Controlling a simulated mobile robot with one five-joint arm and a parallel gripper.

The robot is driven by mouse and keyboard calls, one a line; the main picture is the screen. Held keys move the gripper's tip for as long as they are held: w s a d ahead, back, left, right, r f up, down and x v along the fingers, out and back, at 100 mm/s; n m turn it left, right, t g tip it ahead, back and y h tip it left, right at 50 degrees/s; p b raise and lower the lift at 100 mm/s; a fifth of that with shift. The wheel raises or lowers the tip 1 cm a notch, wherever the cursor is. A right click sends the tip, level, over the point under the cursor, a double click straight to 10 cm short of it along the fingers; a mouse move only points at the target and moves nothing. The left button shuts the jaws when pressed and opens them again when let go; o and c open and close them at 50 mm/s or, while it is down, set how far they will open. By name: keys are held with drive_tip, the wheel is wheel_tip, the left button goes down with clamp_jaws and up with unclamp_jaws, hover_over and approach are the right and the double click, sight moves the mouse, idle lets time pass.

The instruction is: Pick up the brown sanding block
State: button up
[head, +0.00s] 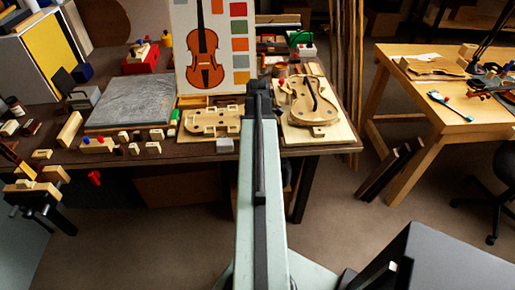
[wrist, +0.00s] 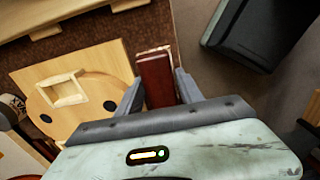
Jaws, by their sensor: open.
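A reddish-brown block (wrist: 156,80), which looks like the sanding block, shows in the wrist view near the table's edge. A paler strip runs along its far end. My gripper (wrist: 160,92) is open, with one finger on each side of the block. I cannot tell whether either finger touches it. The block's near end is hidden by my gripper's body.
In the wrist view a pale wooden board (wrist: 95,60) with dark holes lies just left of the block. A violin plate (head: 312,103) lies on the bench right of my arm. A grey slab (head: 130,100) lies at left. Floor (head: 340,190) is open in front.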

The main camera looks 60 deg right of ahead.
drive_tip(key=shift+r, duration=0.1)
clamp_jaws()
wheel_tip(320, 180, up, 10)
drive_tip(key=p, duration=1)
